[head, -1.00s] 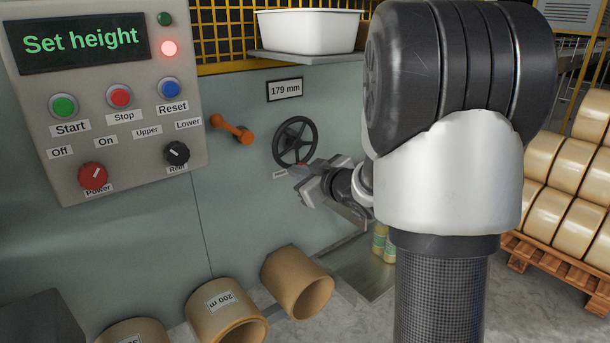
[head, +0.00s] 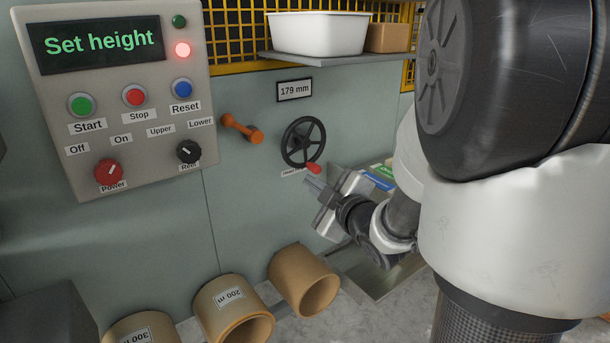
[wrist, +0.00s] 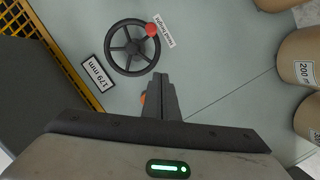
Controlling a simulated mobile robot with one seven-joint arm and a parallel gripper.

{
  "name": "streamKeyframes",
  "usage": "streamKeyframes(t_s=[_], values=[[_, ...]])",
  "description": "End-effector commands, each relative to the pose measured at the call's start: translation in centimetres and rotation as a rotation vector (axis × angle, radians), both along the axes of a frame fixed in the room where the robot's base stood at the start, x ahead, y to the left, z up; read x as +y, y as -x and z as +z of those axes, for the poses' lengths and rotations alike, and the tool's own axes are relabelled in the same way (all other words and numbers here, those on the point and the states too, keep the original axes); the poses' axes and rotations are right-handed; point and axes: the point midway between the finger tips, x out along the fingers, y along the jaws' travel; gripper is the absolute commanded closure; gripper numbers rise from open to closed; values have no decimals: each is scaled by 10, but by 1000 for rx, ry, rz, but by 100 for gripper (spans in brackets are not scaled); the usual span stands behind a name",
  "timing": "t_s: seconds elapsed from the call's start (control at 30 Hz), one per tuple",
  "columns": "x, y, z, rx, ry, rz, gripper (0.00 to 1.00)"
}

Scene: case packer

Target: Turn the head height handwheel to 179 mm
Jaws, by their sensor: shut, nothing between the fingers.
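The black head height handwheel (head: 302,142) with its red knob (head: 314,169) is on the grey-green machine panel. The knob sits at the wheel's lower right in the head view. The readout (head: 294,90) above the wheel shows 179 mm. My gripper (head: 308,186) is shut and empty, below the wheel and apart from it. In the wrist view the wheel (wrist: 132,47) and red knob (wrist: 152,30) lie beyond my shut fingers (wrist: 160,80), with a gap between. The control display (head: 102,43) reads "Set height".
An orange lever (head: 242,127) sticks out left of the wheel. The control box (head: 130,130) stands further left. Brown rolls (head: 305,280) lie below the panel. A white tub (head: 318,33) and a cardboard box (head: 388,38) rest on the shelf above.

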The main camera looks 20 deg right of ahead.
Motion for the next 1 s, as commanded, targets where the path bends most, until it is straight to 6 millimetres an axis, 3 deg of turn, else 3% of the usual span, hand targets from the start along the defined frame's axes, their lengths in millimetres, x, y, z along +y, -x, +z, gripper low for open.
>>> streamKeyframes(t_s=[0.2,0.37,0.83,1.0], values=[[0,1,-1,-66,261,-24,100],[-1,-7,-3,-72,301,-28,100],[4,-99,-13,-71,299,-28,100],[-20,-105,-22,-71,300,-32,100]])
